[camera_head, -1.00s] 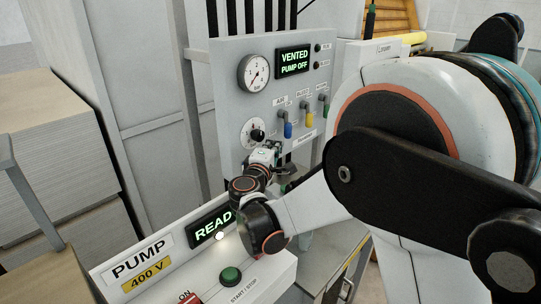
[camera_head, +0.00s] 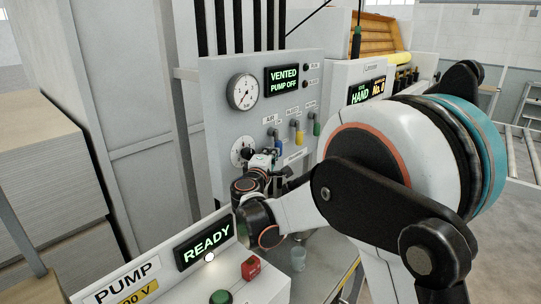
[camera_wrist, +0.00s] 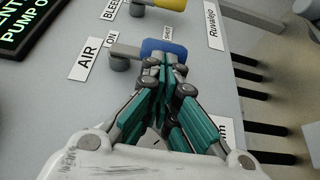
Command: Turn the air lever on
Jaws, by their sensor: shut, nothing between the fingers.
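The air lever (camera_wrist: 165,47) has a blue handle on a grey arm, beside the AIR label in the wrist view. Its handle lies by the SHUT label, and the ON label sits nearer its pivot. In the head view the blue lever (camera_head: 274,133) hangs down from its pivot on the grey panel (camera_head: 225,125). My gripper (camera_wrist: 165,66) is shut and empty. Its teal fingers point at the blue handle and overlap its lower edge in the wrist view; I cannot tell whether they touch it.
A yellow lever (camera_head: 298,137) and a green lever (camera_head: 316,128) hang right of the blue one. A round knob (camera_head: 242,152) is lower left, below a gauge (camera_head: 242,92). The display (camera_head: 282,80) reads VENTED, PUMP OFF. The pump box (camera_head: 207,248) stands in front, showing READY.

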